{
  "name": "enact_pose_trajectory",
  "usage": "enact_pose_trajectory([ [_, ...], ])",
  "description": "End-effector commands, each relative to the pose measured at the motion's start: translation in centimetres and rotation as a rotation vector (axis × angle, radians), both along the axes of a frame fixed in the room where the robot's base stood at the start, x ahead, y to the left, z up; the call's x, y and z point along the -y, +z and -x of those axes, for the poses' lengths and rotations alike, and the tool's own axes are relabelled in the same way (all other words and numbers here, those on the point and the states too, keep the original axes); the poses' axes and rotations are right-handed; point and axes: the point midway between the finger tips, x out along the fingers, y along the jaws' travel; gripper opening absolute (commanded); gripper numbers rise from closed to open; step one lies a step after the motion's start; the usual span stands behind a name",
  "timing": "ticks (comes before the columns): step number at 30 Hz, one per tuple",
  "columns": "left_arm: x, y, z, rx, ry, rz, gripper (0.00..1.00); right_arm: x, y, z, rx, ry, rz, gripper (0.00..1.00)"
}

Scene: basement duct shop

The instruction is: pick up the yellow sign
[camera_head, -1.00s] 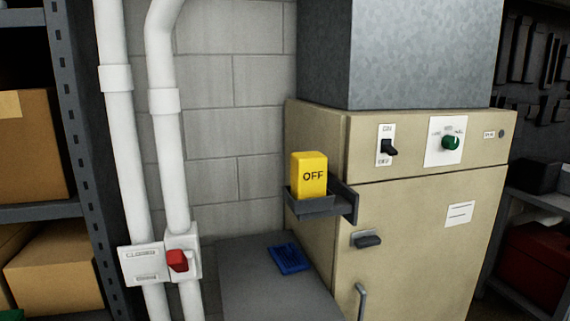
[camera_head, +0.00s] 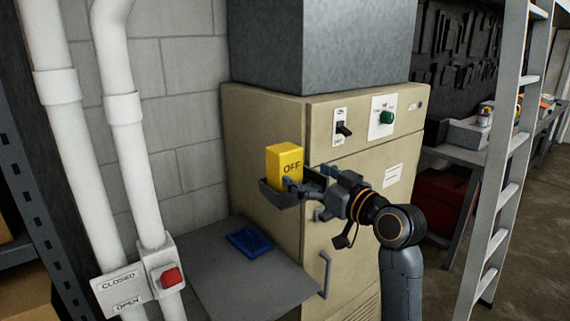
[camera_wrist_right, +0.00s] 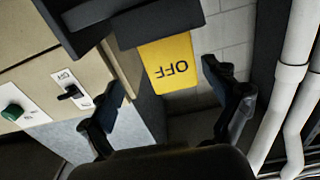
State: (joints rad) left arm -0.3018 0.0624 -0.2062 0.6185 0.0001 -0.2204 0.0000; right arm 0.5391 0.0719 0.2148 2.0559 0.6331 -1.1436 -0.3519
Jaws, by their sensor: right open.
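The yellow sign (camera_head: 284,163) is a block marked OFF. It stands upright in a small dark holder (camera_head: 272,192) on the side of the beige cabinet. My right gripper (camera_head: 295,186) is at the sign's front right, its fingers partly overlapping the sign and holder in the head view. In the right wrist view the yellow sign (camera_wrist_right: 170,66) appears upside down between the two spread fingers (camera_wrist_right: 165,95), with a gap on each side. The dark holder (camera_wrist_right: 158,24) covers its lower end. The right gripper is open and empty. My left gripper is out of view.
The beige cabinet (camera_head: 350,215) carries a black switch (camera_head: 343,129), a green knob (camera_head: 387,117) and a handle (camera_head: 324,275). A blue object (camera_head: 249,241) lies on a grey surface (camera_head: 245,290) below. White pipes (camera_head: 135,150) stand left; a ladder (camera_head: 505,170) stands right.

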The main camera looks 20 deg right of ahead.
Motion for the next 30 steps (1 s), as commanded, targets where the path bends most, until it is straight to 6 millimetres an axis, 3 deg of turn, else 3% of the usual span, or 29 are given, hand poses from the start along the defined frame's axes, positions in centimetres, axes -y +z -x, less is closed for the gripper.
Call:
enact_pose_trajectory([
  [7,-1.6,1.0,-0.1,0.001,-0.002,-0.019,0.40,-0.9,0.2,-1.8,-0.001,0.002,-0.001,0.89],
  [11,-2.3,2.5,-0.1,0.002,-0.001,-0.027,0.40,-1.9,0.7,-3.3,-0.003,0.003,-0.003,0.89],
  [18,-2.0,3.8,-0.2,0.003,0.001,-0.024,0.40,-3.0,0.4,-5.9,-0.003,0.001,-0.001,0.89],
  [26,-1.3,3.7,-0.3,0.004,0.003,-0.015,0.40,-3.1,0.2,-6.2,-0.001,0.000,0.001,0.89],
  [30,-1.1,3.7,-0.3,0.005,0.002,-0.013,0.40,-3.1,0.2,-6.2,-0.001,0.000,0.001,0.64],
])
